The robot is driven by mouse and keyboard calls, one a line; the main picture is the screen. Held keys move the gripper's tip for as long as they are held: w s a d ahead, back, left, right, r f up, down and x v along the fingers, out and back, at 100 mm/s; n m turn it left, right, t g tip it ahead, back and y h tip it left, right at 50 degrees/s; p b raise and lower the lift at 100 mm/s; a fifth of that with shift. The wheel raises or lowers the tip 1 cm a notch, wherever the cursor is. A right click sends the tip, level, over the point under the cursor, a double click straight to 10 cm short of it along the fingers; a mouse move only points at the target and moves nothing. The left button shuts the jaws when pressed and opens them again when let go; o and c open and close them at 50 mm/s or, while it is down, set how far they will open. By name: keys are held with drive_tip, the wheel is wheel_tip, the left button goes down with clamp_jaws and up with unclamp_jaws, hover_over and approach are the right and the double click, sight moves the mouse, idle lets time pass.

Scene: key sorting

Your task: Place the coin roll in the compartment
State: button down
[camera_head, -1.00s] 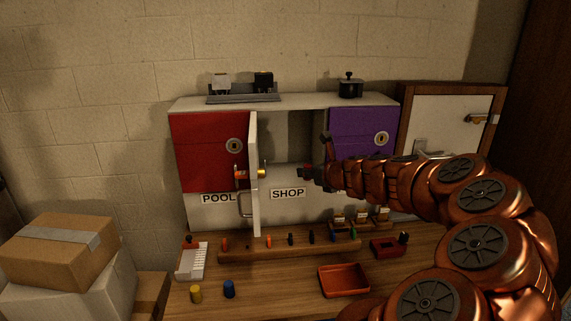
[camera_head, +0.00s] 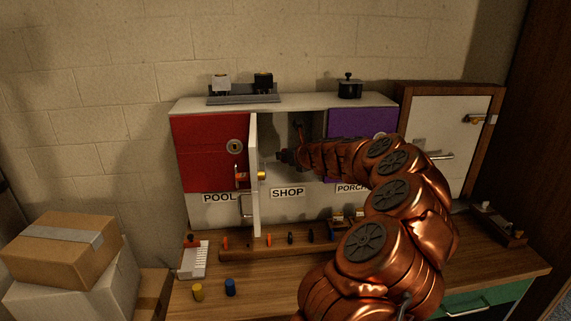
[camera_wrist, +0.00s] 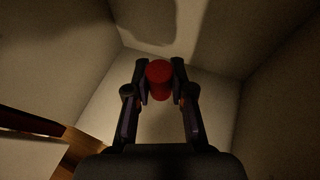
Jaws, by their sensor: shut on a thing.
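The coin roll (camera_wrist: 159,78) is a short red cylinder, held between the two fingertips of my gripper (camera_wrist: 160,80) in the wrist view. The walls of the open compartment (camera_wrist: 215,100) surround it there. In the head view my gripper (camera_head: 287,157) is at the mouth of the middle compartment (camera_head: 275,129), above the SHOP label (camera_head: 287,193). The compartment's white door (camera_head: 254,175) stands open on its left side. The coin roll is too small to make out in the head view.
A red door (camera_head: 205,165) closes the left compartment and a purple door (camera_head: 350,123) the right one. My arm hides part of the desk. A yellow cylinder (camera_head: 198,291) and a blue cylinder (camera_head: 230,287) stand at the desk's front left.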

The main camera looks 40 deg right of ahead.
sight(286, 162)
drive_tip(key=shift+f, duration=1.7)
drive_tip(key=shift+f, duration=0.1)
drive_tip(key=c, duration=1)
unclamp_jaws()
drive_tip(key=shift+s+r, duration=0.4)
drive_tip(key=shift+s, duration=0.25)
drive_tip(key=b+v, duration=0.1)
drive_tip(key=v, duration=0.9)
drive_tip(key=shift+s+a, duration=0.25)
drive_tip(key=shift+s, duration=0.05)
